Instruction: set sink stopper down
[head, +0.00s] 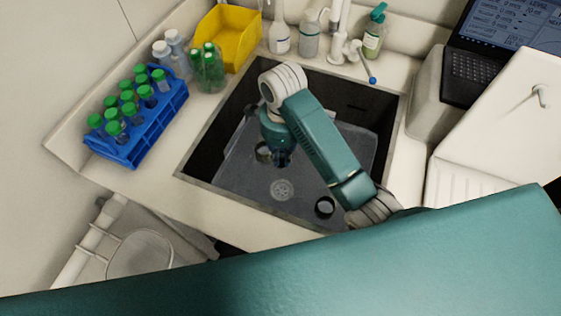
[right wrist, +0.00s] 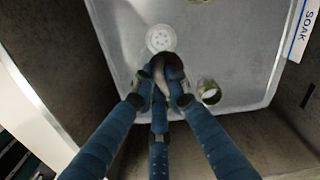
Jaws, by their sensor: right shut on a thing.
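My right gripper (head: 281,157) reaches down into the sink, with its fingers pointing at the basin floor. In the right wrist view its fingers (right wrist: 161,90) are closed around a dark, rounded thing, which I take to be the sink stopper (right wrist: 170,65). The fingers hide part of the stopper, and I cannot tell whether it touches the floor. The round drain (head: 281,190) is uncovered beside the gripper; it also shows in the right wrist view (right wrist: 160,38). My left gripper is not in view.
The sink basin (head: 240,185) has steep dark walls. A small round vessel (right wrist: 209,91) stands close to the gripper. A dark ring-shaped thing (head: 325,207) is near the front right. Bottles, a faucet (head: 340,45), a yellow bin (head: 228,38) and a blue tube rack (head: 140,125) surround the sink.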

